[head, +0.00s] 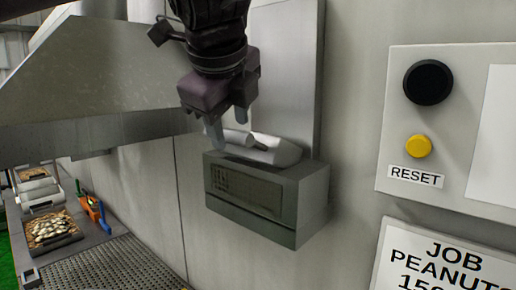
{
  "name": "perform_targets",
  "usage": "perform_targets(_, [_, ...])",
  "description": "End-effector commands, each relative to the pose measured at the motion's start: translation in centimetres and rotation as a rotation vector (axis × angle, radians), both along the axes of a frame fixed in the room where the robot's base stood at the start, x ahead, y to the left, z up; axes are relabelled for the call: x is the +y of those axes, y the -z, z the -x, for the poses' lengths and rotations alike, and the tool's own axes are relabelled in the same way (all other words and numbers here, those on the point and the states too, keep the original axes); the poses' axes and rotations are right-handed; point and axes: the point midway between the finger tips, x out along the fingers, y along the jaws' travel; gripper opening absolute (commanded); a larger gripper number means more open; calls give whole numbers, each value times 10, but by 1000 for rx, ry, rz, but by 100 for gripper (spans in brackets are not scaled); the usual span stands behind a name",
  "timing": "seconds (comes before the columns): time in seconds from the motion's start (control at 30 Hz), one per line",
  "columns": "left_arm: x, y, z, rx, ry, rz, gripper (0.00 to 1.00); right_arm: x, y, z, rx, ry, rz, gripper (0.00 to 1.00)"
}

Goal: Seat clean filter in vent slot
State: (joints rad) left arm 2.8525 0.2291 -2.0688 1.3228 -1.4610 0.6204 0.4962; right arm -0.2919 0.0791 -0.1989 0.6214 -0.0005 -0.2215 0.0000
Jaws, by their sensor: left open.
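A grey box (312,200) is fixed to the wall in the middle of the head view, with a dark mesh-like panel (243,190) in its front, which seems to be the vent. A pale, rounded piece (272,150) lies along the box's top; I cannot tell whether it is the filter or part of the housing. My left gripper (228,128) points down from above, open, its fingertips just over the left end of the pale piece. Contact is unclear. No separate filter can be made out. My right gripper is out of view.
A control panel (455,120) with a black knob (428,82), a yellow button (418,146) and a RESET label is at the right, above a job sign (435,262). A metal hood (100,75) hangs at the left over a bench with trays (50,230).

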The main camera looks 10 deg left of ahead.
Motion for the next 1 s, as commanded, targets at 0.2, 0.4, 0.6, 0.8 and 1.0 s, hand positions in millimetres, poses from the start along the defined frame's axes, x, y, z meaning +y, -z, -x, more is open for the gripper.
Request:
perform_targets(0.2, [-1,15,-19,3,3,2,45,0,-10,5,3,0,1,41])
perform_targets(0.4, [-1,35,-37,2,3,2,45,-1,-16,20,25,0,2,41])
perform_targets(0.6, [-1,41,-41,-3,2,0,45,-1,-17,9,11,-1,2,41])
perform_targets(0.8, [-1,41,-41,-3,3,0,36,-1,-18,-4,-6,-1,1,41])
perform_targets(1.0, [-1,40,-41,-3,2,0,10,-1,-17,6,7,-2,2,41])
